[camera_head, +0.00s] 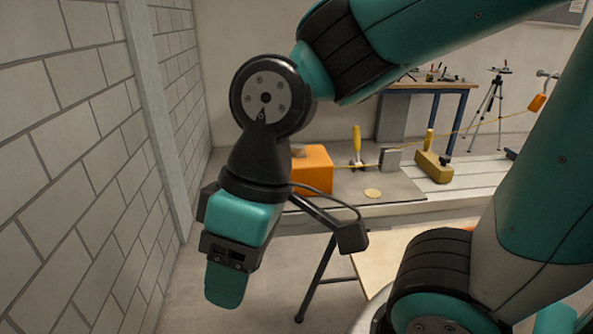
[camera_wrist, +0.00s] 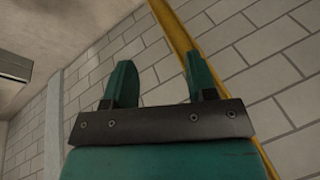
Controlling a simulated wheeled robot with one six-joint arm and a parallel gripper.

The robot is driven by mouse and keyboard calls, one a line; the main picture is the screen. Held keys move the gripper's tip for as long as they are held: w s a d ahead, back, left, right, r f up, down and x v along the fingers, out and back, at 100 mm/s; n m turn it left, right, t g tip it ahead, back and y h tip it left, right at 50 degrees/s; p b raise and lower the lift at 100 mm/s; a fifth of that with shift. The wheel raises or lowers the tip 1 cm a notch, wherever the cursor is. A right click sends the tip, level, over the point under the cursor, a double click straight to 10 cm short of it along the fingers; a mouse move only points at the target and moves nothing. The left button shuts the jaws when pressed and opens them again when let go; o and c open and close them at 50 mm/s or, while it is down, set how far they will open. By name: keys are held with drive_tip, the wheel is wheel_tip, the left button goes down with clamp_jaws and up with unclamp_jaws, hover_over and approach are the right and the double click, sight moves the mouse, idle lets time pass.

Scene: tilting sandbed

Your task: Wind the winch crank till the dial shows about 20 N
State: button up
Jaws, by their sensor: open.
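My gripper (camera_head: 226,286) hangs at the lower left in the head view, in front of and left of the bench, far from anything on it. In the wrist view, my gripper (camera_wrist: 161,78) has its two green fingers apart with nothing between them. At the far right of the head view, a small orange part (camera_head: 537,102) hangs by a grey bent piece (camera_head: 547,75). It may be the winch crank's handle, but I cannot tell. A yellow cord (camera_head: 488,127) runs from near it down to the bench. I can make out no dial.
The bench bed (camera_head: 345,187) carries an orange block (camera_head: 313,170), a grey block (camera_head: 390,160), a yellow-handled tool (camera_head: 357,140) and a yellow block with a handle (camera_head: 434,167). A brick wall (camera_head: 70,150) stands close on the left. A tripod (camera_head: 490,105) and a blue-framed table (camera_head: 430,88) stand behind.

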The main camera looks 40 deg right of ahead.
drive_tip(key=shift+w, duration=0.1)
drive_tip(key=w+d+r+m+t+h+p, duration=0.15)
drive_tip(key=w+d+r+p, duration=0.3)
drive_tip(key=w, duration=0.55)
drive_tip(key=w+d+r+m+t+p, duration=0.1)
drive_tip(key=w+d+r+m+p, duration=0.35)
drive_tip(key=w, duration=0.45)
drive_tip(key=w+d+r+m+t+h+p, duration=0.1)
drive_tip(key=w+d+p, duration=0.1)
drive_tip(key=w+d, duration=0.35)
drive_tip(key=w+d+r+m+h+p, duration=0.1)
drive_tip(key=w+d+p, duration=0.15)
drive_tip(key=d, duration=0.65)
drive_tip(key=w+d+r+m+t+h+p, duration=0.1)
drive_tip(key=w+d+h, duration=0.1)
drive_tip(key=w+d, duration=0.45)
drive_tip(key=shift+y, duration=0.25)
drive_tip(key=p+x, duration=0.1)
drive_tip(key=x, duration=0.4)
drive_tip(key=p+x, duration=0.2)
drive_tip(key=x, duration=0.4)
drive_tip(key=s+d+p+x, duration=0.1)
drive_tip(key=p+x, duration=0.1)
drive_tip(key=x, duration=0.3)
drive_tip(key=shift+d+f, duration=0.15)
drive_tip(key=shift+f, duration=0.35)
drive_tip(key=shift+c, duration=0.3)
